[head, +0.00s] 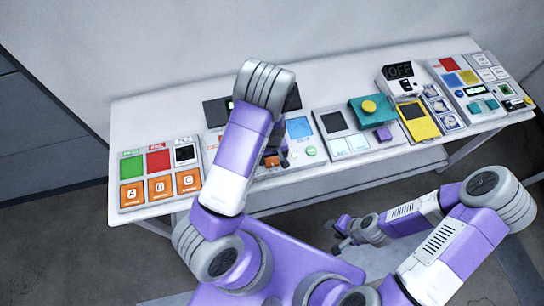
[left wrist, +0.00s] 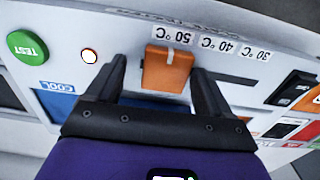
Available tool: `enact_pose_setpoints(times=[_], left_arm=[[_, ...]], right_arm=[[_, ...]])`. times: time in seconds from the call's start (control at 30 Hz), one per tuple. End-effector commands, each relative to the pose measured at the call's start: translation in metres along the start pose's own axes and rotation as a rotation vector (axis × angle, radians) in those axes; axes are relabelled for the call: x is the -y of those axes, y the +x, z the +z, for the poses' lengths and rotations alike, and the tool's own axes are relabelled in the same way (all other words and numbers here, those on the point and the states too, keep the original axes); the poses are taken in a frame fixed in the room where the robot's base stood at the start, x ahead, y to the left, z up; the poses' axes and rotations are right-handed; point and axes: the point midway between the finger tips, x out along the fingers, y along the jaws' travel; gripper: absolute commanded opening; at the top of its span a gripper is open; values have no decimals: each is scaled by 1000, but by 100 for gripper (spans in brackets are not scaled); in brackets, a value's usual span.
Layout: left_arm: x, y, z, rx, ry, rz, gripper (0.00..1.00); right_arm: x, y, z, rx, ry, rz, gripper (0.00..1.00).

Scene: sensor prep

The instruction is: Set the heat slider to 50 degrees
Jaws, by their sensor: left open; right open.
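The orange heat slider knob (left wrist: 167,70) shows in the left wrist view, directly beside the printed "50 °C" label (left wrist: 171,36). The "40 °C" (left wrist: 217,44) and "30 °C" (left wrist: 254,52) labels run off to the right. My left gripper (left wrist: 158,67) is open, with one dark finger on each side of the knob; I cannot tell whether either finger touches it. In the head view my left gripper (head: 278,157) is over the panel, and my arm hides most of the slider. My right gripper (head: 342,233) is open and empty, low in front of the table.
Near the slider are a green TEST button (left wrist: 28,47), a small round light (left wrist: 89,56) and a blue COOL pad (left wrist: 55,101). Panels with coloured tiles (head: 157,162) stand at the left of the white table (head: 140,110). A teal box with a yellow button (head: 369,106) stands to the right.

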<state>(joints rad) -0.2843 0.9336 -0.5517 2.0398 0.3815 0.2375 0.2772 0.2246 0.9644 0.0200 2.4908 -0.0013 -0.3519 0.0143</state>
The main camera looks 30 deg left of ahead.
Motion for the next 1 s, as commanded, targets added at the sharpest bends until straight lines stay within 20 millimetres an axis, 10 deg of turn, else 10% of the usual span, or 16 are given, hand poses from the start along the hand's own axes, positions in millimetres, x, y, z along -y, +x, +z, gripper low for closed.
enact_pose_setpoints(times=[1.0], left_arm=[[1, -76, 0, 1, 0, -2, 81]], right_arm=[[4, -10, 0, 0, 0, 0, 43]])
